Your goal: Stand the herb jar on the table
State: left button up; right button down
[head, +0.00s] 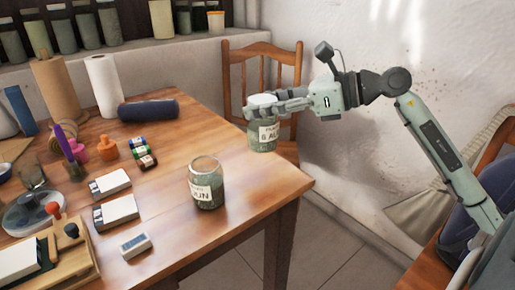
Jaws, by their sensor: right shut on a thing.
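A glass herb jar (262,138) with green contents, a pale printed label and a white lid is in my right gripper (264,106). The gripper's fingers are shut around the jar's top. The jar is upright at the table's far right edge. I cannot tell whether its base touches the table (252,203) or hangs just above it. A second glass jar (207,186) with green contents and a label stands upright on the table, in front and to the left of the held one. My left gripper is not in view.
White boxes (116,211), small coloured bottles (143,153), a dark roll (148,110) and paper rolls (103,85) occupy the table's left and back. A wooden chair (262,60) stands behind the table's right edge. The table's right front part is clear.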

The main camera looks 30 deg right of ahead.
aim_at(266, 136)
notch_tip(266, 136, down, 3)
jog(key=shift+s+r, duration=0.1)
jog(key=shift+s, duration=0.05)
jog(key=shift+f, duration=2.25)
jog(key=c, duration=0.7)
grip_release()
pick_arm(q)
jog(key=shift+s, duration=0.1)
pick_arm(e)
jog(key=shift+s+d, duration=0.15)
jog(key=shift+d, duration=0.05)
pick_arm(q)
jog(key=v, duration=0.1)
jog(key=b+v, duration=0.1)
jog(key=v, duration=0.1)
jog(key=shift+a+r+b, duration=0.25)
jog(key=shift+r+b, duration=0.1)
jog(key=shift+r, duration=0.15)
pick_arm(e)
jog(key=v, duration=1.1)
jog(key=shift+s+d+r, duration=0.15)
jog(key=shift+r, duration=0.1)
